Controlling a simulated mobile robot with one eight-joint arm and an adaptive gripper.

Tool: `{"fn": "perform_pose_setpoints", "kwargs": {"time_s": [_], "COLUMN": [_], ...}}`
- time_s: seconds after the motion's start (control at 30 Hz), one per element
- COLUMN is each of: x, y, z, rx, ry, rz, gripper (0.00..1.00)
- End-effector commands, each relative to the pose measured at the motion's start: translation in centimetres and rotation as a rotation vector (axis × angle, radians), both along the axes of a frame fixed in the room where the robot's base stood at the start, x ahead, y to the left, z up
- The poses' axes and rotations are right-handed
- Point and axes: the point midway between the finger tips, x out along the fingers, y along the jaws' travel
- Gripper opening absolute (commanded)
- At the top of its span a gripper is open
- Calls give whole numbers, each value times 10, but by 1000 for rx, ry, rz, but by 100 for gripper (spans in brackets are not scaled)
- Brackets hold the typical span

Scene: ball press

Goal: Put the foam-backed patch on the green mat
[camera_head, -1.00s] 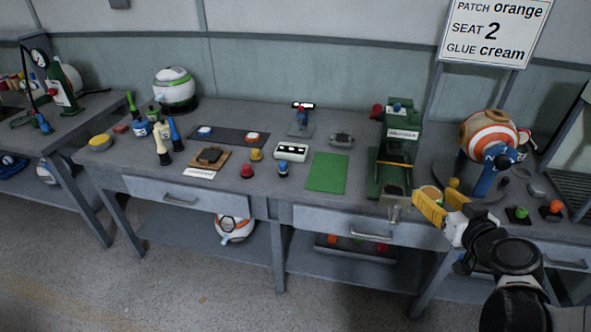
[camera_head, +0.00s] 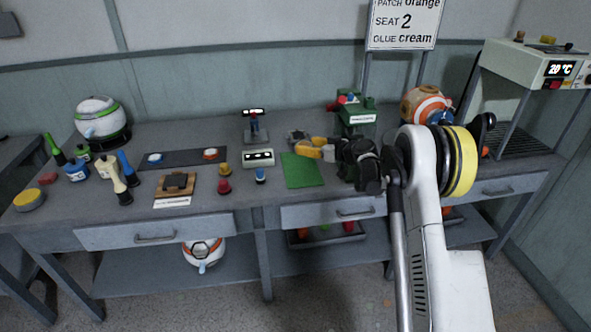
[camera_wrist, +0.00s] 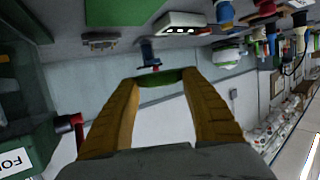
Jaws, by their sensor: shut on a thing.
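My gripper (camera_head: 318,150) has yellow fingers and is shut on a thin, green-edged piece (camera_wrist: 160,77), seen nearly edge-on between the fingertips in the wrist view. It looks like the foam-backed patch; its faces are hidden. The green mat (camera_head: 303,176) lies flat and bare on the bench, and part of it shows at the top of the wrist view (camera_wrist: 118,10). In the head view my gripper is above the bench by the mat's far right side, apart from its surface.
A green press (camera_head: 355,117) stands right of the mat. A white box (camera_head: 258,158) is to its left, with a small grey part (camera_head: 297,136) behind. A dark strip (camera_head: 183,158) bears blue and orange discs. An orange-striped ball (camera_head: 424,103) stands far right.

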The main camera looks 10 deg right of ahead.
Motion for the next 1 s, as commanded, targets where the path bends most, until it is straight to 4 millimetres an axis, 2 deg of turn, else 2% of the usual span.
{"fn": "perform_pose_setpoints", "kwargs": {"time_s": [0.1,0.27,0.37,0.6,0.77,0.9,1.0], "x": [19,29,31,30,30,30,30], "y": [1,3,3,3,3,3,3], "z": [-16,-28,-41,-86,-103,-124,-127], "rx": [-1,0,0,0,0,0,0], "ry": [-3,-4,-6,-5,-5,-5,-6], "rz": [28,45,48,47,47,47,46], "gripper": [34,34,34,34,34,34,34]}}
